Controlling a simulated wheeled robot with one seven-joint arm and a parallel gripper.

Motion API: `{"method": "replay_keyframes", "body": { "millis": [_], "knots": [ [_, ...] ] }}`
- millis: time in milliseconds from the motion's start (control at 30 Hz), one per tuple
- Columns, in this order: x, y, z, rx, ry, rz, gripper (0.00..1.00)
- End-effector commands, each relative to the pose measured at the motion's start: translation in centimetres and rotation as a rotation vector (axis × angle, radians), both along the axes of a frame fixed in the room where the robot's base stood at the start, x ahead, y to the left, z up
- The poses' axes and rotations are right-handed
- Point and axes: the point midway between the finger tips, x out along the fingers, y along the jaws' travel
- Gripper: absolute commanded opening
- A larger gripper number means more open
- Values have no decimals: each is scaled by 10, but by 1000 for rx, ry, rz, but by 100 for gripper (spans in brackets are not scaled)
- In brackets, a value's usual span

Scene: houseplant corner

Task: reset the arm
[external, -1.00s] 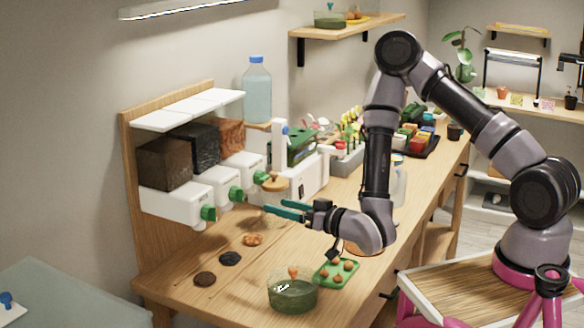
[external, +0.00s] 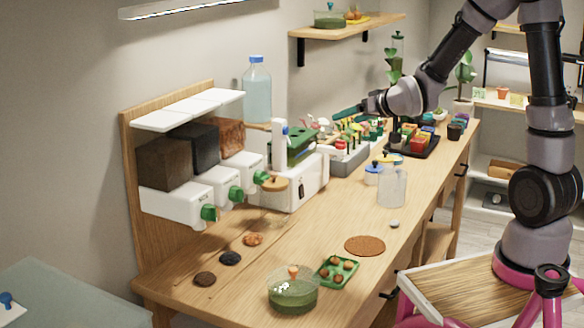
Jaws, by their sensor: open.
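My gripper (external: 350,114) is in the external view, at the end of my raised arm. Its teal fingers point left, above the grey planter box (external: 350,158) with several colourful small items in it. The gripper is open, and nothing shows between its fingers. It appears apart from the things below it, though the exact height is hard to tell.
A white machine (external: 306,182) and a dispenser rack (external: 170,204) stand at the left. A clear jar (external: 392,188), a brown disc (external: 365,246), a green tray (external: 336,284) and a glass bowl (external: 292,292) are on the bench. A black tray (external: 425,150) is farther back.

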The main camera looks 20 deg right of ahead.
Motion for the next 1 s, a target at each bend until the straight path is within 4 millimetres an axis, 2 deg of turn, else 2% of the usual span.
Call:
{"method": "replay_keyframes", "body": {
  "millis": [33, 167, 267, 400, 500, 600, 733, 833, 1000],
  "knots": [
    [-5, -21, 18, -5, 20, -31, 77],
    [-31, -71, 47, -14, 121, -105, 77],
    [-61, -107, 66, -10, 200, -160, 77],
    [-114, -151, 87, 15, 314, -236, 77],
    [-155, -174, 97, 46, 390, -282, 77],
    [-191, -188, 103, 80, 454, -314, 77],
    [-221, -197, 105, 111, 508, -336, 77],
    [-231, -199, 105, 121, 527, -342, 77],
    [-231, -199, 105, 121, 528, -343, 77]
  ]
}}
